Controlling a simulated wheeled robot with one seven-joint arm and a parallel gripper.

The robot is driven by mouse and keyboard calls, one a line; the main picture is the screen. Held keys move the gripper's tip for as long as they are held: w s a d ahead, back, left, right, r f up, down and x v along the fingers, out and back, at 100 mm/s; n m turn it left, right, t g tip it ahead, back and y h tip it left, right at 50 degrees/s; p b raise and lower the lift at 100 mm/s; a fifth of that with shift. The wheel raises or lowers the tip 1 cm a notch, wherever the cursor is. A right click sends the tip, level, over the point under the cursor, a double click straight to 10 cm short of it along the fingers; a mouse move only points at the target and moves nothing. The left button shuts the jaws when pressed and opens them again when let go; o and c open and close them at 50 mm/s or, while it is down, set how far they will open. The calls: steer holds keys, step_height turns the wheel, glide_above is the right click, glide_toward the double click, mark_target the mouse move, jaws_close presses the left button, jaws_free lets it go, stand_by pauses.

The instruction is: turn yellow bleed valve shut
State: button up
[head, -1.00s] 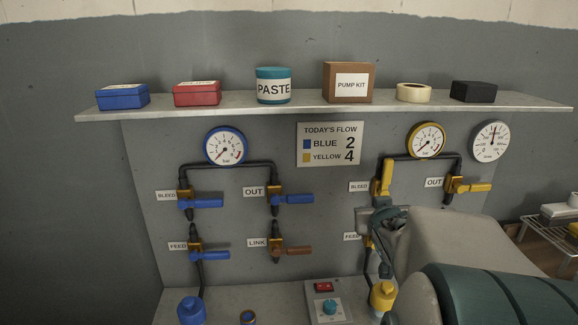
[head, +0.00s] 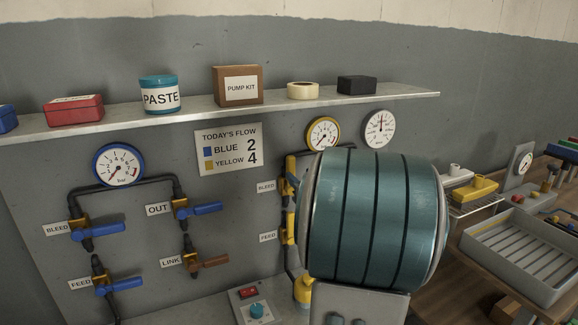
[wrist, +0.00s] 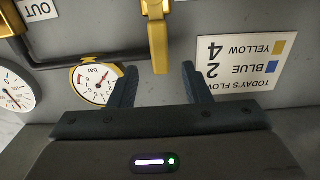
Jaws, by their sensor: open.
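The yellow bleed valve (head: 290,165) is on the right part of the panel, beside its BLEED label, partly hidden behind my arm in the head view. Its lever looks upright, in line with the pipe. In the wrist view, which is upside down, the lever (wrist: 159,45) hangs down from the top edge, its free end near the gap between my fingers. My gripper (wrist: 160,72) is open, with one finger to each side of that end. Contact cannot be told. My arm hides the gripper in the head view.
The yellow-rimmed gauge (wrist: 97,85) and the flow sign (wrist: 240,58) flank my fingers. The shelf (head: 230,111) with boxes and a paste tub runs above. Blue valves (head: 205,208) and a brown LINK valve (head: 212,262) are to the left. A grey tray (head: 530,255) stands at right.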

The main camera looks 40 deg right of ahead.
mark_target(292, 168)
steer(key=x, duration=0.7)
steer(key=shift+w+d+p, duration=0.1)
steer(key=shift+w+p, duration=0.1)
steer(key=shift+p, duration=0.2)
